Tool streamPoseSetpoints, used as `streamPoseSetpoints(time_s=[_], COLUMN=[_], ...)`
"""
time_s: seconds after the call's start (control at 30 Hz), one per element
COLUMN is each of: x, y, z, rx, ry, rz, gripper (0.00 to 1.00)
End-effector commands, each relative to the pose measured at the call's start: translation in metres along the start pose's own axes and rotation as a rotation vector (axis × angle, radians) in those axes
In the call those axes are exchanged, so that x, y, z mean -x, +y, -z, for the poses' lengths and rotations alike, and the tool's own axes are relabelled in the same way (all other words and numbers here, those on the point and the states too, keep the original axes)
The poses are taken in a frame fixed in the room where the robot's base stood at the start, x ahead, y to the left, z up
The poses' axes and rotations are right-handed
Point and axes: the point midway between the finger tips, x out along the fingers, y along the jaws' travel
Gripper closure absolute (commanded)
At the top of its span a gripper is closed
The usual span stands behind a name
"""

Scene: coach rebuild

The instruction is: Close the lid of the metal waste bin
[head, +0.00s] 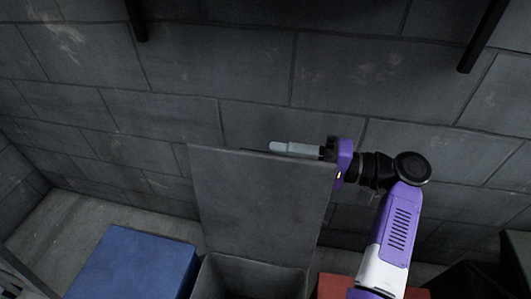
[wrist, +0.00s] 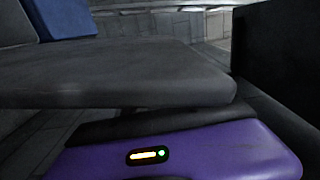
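The metal waste bin (head: 250,275) stands against the wall, at the bottom middle of the head view. Its grey lid (head: 262,205) is open and stands nearly upright above the opening. My gripper (head: 290,149) is at the lid's top edge, on the wall side, with its pale fingers pointing left. The edge partly covers the fingers; I cannot tell whether they touch it. In the wrist view the lid (wrist: 120,75) is a dark slab across the picture, close above my purple gripper body. The fingers are hidden there, so their opening cannot be judged.
A blue bin (head: 135,265) stands left of the metal bin and a red one (head: 335,285) stands right of it. A dark block wall (head: 250,60) rises close behind. Two black bars (head: 485,35) (head: 137,20) hang at the top.

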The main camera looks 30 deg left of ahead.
Motion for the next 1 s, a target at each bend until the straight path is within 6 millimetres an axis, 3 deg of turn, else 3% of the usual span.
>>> streamPoseSetpoints(time_s=[0.23,0.6,0.63,0.8,1.0], x=[-0.032,-0.038,-0.038,-0.038,-0.038], y=[0.001,0.000,0.000,0.001,0.001], z=[0.000,0.000,0.000,0.000,0.000], rx=[0.000,0.000,0.000,0.000,-0.001], ry=[0.000,0.002,0.002,0.002,0.002], rz=[-0.001,-0.001,-0.001,-0.002,-0.002], gripper=[0.67,0.67,0.69,1.00,1.00])
